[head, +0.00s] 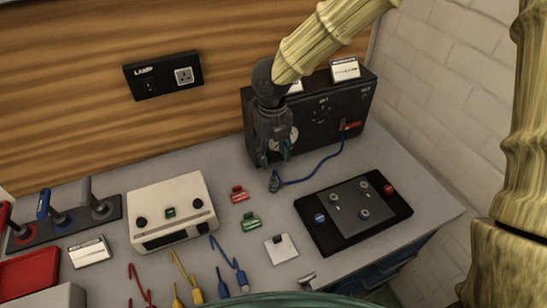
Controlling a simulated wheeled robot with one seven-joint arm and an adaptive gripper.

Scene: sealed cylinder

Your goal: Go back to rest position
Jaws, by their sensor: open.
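My gripper (280,152) hangs fingers down from my pale, bamboo-like arm, in front of the left part of a black box (330,110) at the back right of the bench. Its fingers look apart with nothing seen between them. They hide part of the box's front and its dial. A blue cable (318,173) runs from the red part at the box's right side down to a blue plug (275,183) on the bench, a little below the fingertips in the picture. I cannot tell the exact gap between them.
A black panel with terminals (353,213) lies at the right. A cream device (172,210), red and green clips (240,194), coloured leads (188,278) and a tool rack (65,228) fill the left and middle. A white wall (450,95) stands at the right.

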